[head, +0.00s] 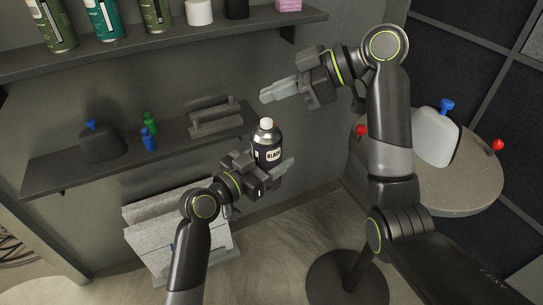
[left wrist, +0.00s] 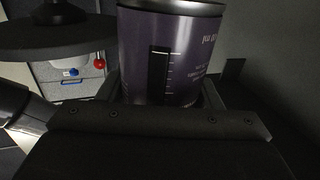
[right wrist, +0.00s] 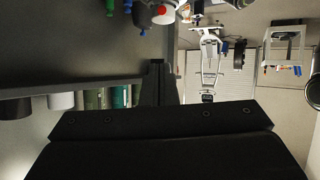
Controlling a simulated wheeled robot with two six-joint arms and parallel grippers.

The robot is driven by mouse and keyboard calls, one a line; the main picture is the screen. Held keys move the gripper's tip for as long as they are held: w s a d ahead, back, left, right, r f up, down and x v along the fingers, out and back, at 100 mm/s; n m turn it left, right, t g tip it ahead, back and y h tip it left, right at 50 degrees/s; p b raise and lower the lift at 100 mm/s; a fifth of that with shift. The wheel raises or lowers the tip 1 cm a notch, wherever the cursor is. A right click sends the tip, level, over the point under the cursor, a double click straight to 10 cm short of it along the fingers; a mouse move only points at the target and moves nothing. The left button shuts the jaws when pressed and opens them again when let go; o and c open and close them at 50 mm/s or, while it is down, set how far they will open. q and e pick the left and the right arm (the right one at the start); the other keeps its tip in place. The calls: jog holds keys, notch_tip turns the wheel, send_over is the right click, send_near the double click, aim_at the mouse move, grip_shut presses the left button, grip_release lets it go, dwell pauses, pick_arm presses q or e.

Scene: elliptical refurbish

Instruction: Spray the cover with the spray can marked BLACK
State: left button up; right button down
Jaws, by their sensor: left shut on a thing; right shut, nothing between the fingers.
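The spray can marked BLACK (head: 267,147) is dark purple with a white cap and stands upright in my left gripper (head: 270,176). Its side fills the middle of the left wrist view (left wrist: 172,60), between the fingers. My right gripper (head: 268,94) is shut and empty, a little above the can's cap and apart from it. A pale grey-white rounded piece with a blue knob (head: 436,138), which looks like the cover, is at the round table on the right. It is well away from both grippers. My right arm hides part of that table.
The round grey table (head: 462,198) has red knobs (head: 498,145) at its sides. The upper shelf (head: 180,52) holds several cans and a pink box.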

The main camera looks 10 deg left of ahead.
jog(key=shift+a+m+g, duration=0.3)
jog(key=shift+g, duration=0.1)
jog(key=shift+f, duration=1.4)
jog(key=shift+f, duration=0.35)
dwell(0.7)
jog(key=shift+f, duration=0.65)
jog(key=shift+r, duration=0.1)
jog(key=shift+r, duration=2.45)
